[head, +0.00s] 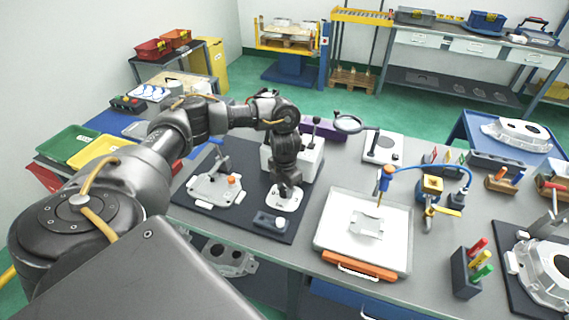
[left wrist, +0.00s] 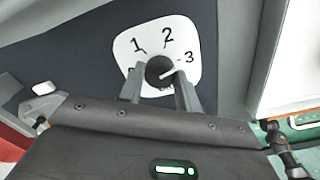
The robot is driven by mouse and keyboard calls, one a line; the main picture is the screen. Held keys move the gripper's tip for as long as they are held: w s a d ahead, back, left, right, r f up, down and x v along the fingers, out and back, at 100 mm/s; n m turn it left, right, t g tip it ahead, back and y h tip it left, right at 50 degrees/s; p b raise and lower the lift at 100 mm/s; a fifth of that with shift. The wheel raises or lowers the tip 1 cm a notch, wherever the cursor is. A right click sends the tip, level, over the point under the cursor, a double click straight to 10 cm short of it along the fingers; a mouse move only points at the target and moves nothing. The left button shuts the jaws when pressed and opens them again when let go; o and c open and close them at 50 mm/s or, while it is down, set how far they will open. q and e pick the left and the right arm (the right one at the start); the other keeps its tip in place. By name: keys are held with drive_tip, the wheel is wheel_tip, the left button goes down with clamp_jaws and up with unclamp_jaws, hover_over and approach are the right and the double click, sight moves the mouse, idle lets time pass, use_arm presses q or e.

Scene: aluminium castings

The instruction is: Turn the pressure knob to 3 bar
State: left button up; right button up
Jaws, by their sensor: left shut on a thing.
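The pressure knob (left wrist: 160,70) is dark and round and sits in the middle of a white dial plate (left wrist: 130,48). The numbers 1, 2 and 3 are readable; the 0 at left is partly hidden by a finger. My left gripper (left wrist: 159,88) is shut on the knob, one finger on each side. In the head view my left gripper (head: 286,190) points down onto the white dial plate (head: 285,203) and hides the knob. My right gripper is not in view.
A dark mat (head: 236,221) lies under the dial, with a metal casting (head: 213,190) to its left. A white box with a lever (head: 311,155) stands just behind. A white tray (head: 335,215) with an orange handle is to the right.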

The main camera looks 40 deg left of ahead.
sight(284, 190)
use_arm(q)
drive_tip(key=shift+m+b, duration=0.35)
drive_tip(key=shift+m, duration=1.25)
drive_tip(key=o, duration=1)
drive_tip(key=shift+c, duration=0.2)
wheel_tip(284, 190, up, 11)
drive_tip(key=shift+p, duration=0.45)
drive_tip(key=shift+s+a+f, duration=0.1)
drive_tip(key=shift+f, duration=0.05)
